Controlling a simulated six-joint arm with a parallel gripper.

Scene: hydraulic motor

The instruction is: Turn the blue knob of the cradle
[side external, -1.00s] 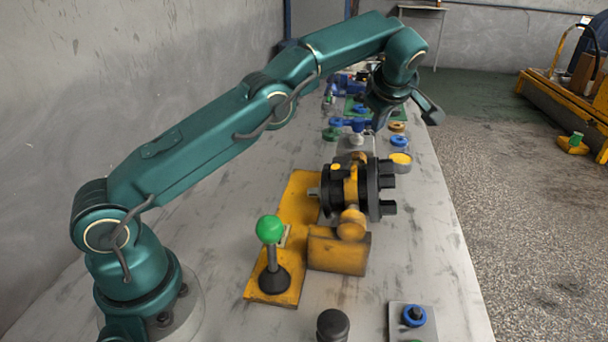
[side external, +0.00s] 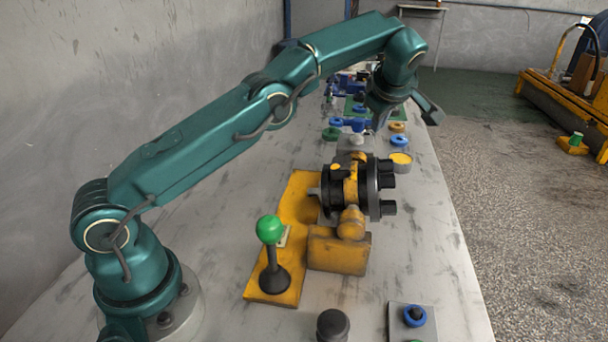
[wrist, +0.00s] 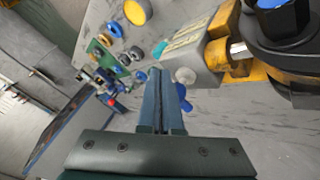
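The blue knob (side external: 353,125) is a small blue lever-like part beside a grey block, beyond the black and yellow motor (side external: 345,188). In the wrist view, blue parts of it (wrist: 186,104) show just right of my fingers, below a pale round cap (wrist: 184,75). My gripper (side external: 379,128) points down over the far part of the table, right of the knob in the side view. In the wrist view, my gripper's fingers (wrist: 160,74) lie together with only a thin dark line between them, and nothing shows between them. I cannot tell whether they touch the knob.
The motor rests on a yellow cradle (side external: 338,251) in front of my gripper. A green-topped lever (side external: 270,230) stands at the near left. Blue, green and yellow rings and a yellow-topped cup (side external: 400,160) lie around. The table's right side is mostly clear.

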